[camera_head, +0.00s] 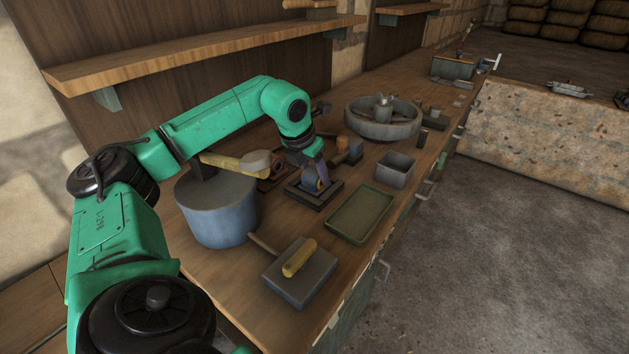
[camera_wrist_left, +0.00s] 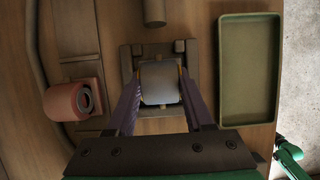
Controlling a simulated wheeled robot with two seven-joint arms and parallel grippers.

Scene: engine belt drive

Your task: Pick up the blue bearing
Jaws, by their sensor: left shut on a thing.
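The blue bearing (camera_head: 310,185) is at the dark square holder (camera_head: 325,197) on the workbench. In the left wrist view the bearing (camera_wrist_left: 159,83) looks pale blue-grey and sits between the two purple fingers, within the dark holder (camera_wrist_left: 126,60). My left gripper (camera_head: 317,181) points down over the holder and is shut on the bearing; the wrist view also shows the gripper (camera_wrist_left: 159,90) with a finger on each side of it. I cannot tell whether the bearing is clear of the holder. My right gripper is in neither view.
A green tray (camera_head: 360,215) lies right of the holder, with a grey bin (camera_head: 396,167) behind it. A blue-grey drum (camera_head: 220,215) stands at left. A grey block with a yellow handle (camera_head: 299,258) is in front. A reddish roller (camera_wrist_left: 66,102) sits left in the wrist view.

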